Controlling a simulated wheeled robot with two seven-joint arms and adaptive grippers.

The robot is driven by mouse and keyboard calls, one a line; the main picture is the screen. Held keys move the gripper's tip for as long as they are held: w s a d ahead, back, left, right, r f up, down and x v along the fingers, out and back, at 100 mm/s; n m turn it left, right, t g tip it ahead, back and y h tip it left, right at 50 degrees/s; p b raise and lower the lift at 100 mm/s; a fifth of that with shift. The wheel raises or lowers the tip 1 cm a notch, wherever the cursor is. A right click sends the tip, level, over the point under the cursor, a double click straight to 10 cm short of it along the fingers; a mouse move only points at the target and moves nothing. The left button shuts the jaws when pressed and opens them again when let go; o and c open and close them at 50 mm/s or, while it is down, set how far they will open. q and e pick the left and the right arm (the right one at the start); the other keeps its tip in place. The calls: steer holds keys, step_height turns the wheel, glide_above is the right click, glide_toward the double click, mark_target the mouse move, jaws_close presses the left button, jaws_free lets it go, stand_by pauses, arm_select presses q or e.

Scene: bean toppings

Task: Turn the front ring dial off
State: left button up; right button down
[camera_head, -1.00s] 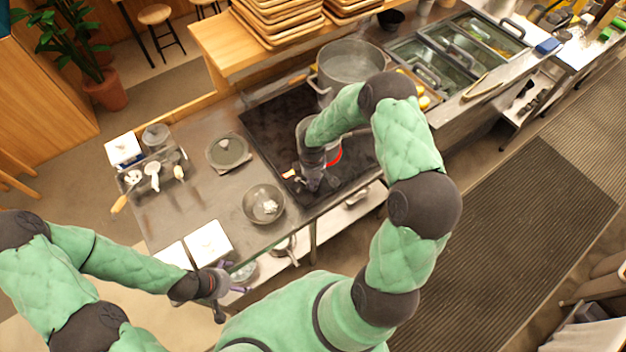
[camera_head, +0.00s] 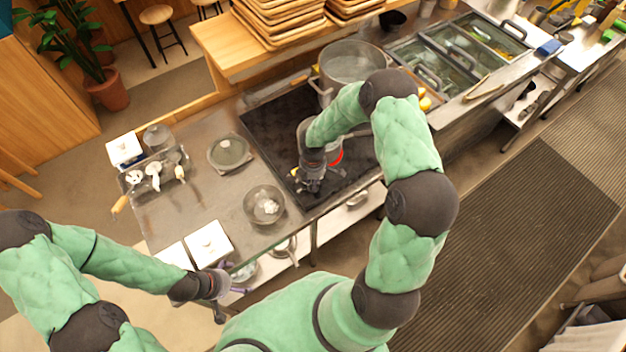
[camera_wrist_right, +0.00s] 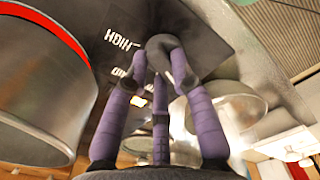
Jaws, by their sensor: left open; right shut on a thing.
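The black cooktop (camera_head: 268,128) is set into the steel counter. My right gripper (camera_head: 312,187) is low over its front part, pointing down. In the right wrist view, my right gripper's purple fingers (camera_wrist_right: 158,68) are shut around a dark rounded knob, the front ring dial (camera_wrist_right: 160,44), which the fingers partly cover. White lettering reading HIGH (camera_wrist_right: 122,40) is printed beside it, and a small orange-yellow light (camera_wrist_right: 137,101) shows near the fingers. The dial's exact angle cannot be told. My left gripper (camera_head: 222,291) is open and empty at the counter's front left edge.
A red-banded grey vessel (camera_wrist_right: 40,75) is close beside my right gripper. A large pot (camera_head: 350,65) stands at the cooktop's back. A metal bowl (camera_head: 264,205), a round lidded item (camera_head: 229,151) and a utensil tray (camera_head: 155,172) are to the left.

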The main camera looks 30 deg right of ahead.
steer(key=c, duration=1)
jaws_free()
steer(key=shift+c, duration=0.2)
steer(key=shift+r, duration=0.1)
step_height(320, 180, up, 12)
